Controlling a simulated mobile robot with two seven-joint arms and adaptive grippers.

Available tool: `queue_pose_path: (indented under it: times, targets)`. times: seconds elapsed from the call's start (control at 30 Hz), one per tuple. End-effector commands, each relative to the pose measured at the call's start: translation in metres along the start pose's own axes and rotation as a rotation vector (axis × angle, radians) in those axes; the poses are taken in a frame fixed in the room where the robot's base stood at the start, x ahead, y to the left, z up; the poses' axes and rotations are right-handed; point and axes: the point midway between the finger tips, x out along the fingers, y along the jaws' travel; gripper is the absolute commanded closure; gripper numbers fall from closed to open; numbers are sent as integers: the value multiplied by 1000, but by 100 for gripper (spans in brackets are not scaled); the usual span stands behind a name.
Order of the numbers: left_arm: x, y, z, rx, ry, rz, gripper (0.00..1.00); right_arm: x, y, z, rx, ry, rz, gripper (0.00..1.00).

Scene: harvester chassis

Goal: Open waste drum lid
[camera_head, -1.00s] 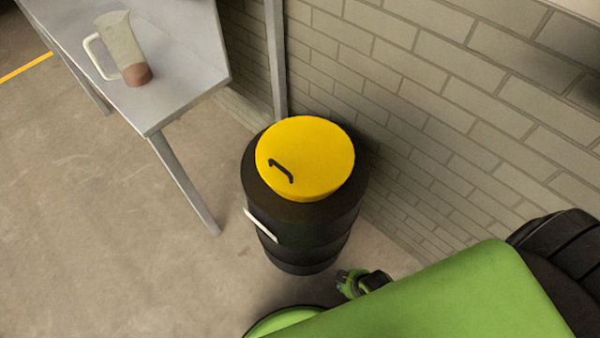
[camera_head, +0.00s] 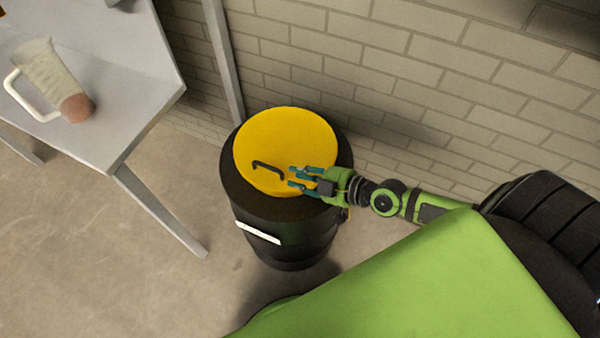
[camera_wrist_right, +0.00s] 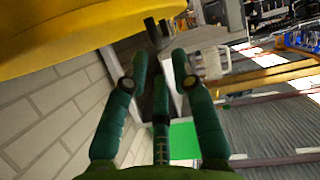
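The black waste drum (camera_head: 290,228) stands upright by the brick wall, with its round yellow lid (camera_head: 285,128) lying on top. The lid has a small dark bent handle (camera_head: 268,168) near its front edge. My right gripper (camera_head: 293,178) reaches in from the right, its spread fingers pointing at the handle, a short gap to its right. In the right wrist view the fingers (camera_wrist_right: 160,62) are open with nothing between them, and the lid (camera_wrist_right: 70,30) fills the upper left. A dark shape past the fingertips may be the handle; I cannot tell. My left gripper is not in view.
A metal post (camera_head: 222,60) and the brick wall (camera_head: 420,75) are close behind the drum. The floor at the lower left is clear.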

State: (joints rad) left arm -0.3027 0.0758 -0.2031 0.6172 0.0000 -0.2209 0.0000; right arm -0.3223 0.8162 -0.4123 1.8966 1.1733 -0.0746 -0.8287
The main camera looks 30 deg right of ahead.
Motion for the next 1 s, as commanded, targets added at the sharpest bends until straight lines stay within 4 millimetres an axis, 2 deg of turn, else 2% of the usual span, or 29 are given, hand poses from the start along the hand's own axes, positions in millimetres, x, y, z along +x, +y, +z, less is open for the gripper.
queue_pose_path:
  times: [0.17, 0.4, 0.6, 0.93, 0.97, 1.0]
  targets:
    - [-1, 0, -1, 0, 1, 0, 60, 10, 8, -2, -1, 12, 19, 74]
    - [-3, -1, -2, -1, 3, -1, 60, 46, 8, -3, 0, 12, 19, 74]
    - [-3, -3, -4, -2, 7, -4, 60, 66, 7, -2, -1, 9, 16, 74]
    - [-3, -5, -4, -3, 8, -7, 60, 70, 7, -1, -3, 8, 16, 74]
    - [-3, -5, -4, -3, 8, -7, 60, 70, 7, -1, -3, 8, 16, 82]
    - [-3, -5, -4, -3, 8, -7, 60, 70, 7, -1, -3, 8, 16, 98]
